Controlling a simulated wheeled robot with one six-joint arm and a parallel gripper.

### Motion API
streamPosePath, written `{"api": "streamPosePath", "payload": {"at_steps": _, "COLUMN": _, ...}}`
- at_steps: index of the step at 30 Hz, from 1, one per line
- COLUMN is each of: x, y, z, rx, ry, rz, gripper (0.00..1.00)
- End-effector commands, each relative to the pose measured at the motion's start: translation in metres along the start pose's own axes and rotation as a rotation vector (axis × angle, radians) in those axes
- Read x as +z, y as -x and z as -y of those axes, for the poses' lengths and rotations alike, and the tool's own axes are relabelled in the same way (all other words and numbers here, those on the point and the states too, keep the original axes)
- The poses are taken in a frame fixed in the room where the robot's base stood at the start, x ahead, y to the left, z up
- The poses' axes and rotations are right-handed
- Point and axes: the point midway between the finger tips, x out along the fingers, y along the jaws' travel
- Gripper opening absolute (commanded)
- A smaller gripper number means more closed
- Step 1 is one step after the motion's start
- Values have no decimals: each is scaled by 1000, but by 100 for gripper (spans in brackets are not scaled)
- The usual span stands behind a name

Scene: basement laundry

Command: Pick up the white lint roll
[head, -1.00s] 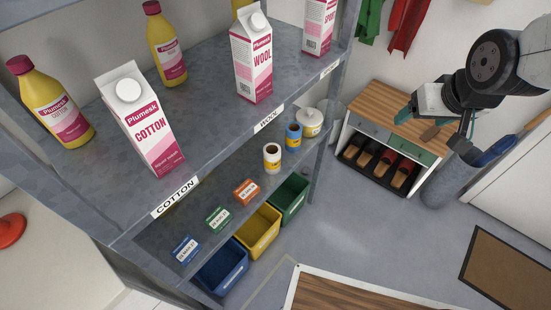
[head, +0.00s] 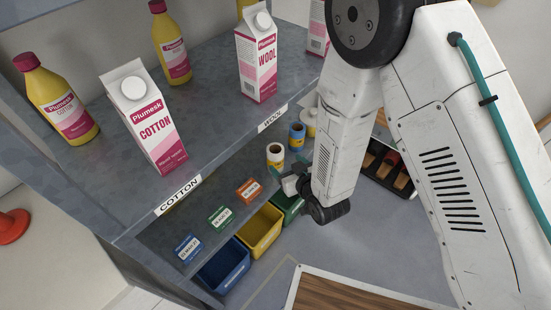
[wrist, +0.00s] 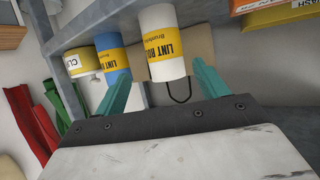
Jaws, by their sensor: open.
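The white lint roll (head: 275,155) with a yellow label stands on the lower shelf. It also shows large in the wrist view (wrist: 163,47), in line with the gap between my gripper's teal fingers (wrist: 161,68). My gripper (head: 287,180) is open and empty near the shelf's front edge, in front of the roll. I cannot tell whether the fingertips reach around it; no contact is clear. A blue lint roll (head: 297,136) stands right beside the white one and also shows in the wrist view (wrist: 113,62).
A white tub with a yellow label (wrist: 80,60) stands past the blue roll. Small orange (head: 248,190), green (head: 220,218) and blue (head: 187,248) boxes line the lower shelf. Bins, including a yellow one (head: 262,232), sit below. The upper shelf with cartons (head: 145,120) lies above.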

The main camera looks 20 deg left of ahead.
Motion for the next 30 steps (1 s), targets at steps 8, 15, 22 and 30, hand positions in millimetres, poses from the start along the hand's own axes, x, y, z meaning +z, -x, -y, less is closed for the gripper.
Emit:
{"api": "streamPosePath", "payload": {"at_steps": 8, "x": 4, "y": -25, "z": 5, "rx": -7, "ry": 3, "rz": -15, "gripper": 73}}
{"api": "streamPosePath", "payload": {"at_steps": 15, "x": 3, "y": -59, "z": 8, "rx": -7, "ry": 3, "rz": -14, "gripper": 73}}
{"api": "streamPosePath", "payload": {"at_steps": 22, "x": 3, "y": -78, "z": 8, "rx": -6, "ry": 3, "rz": -13, "gripper": 73}}
{"api": "streamPosePath", "payload": {"at_steps": 30, "x": 3, "y": -78, "z": 8, "rx": -6, "ry": 3, "rz": -12, "gripper": 50}}
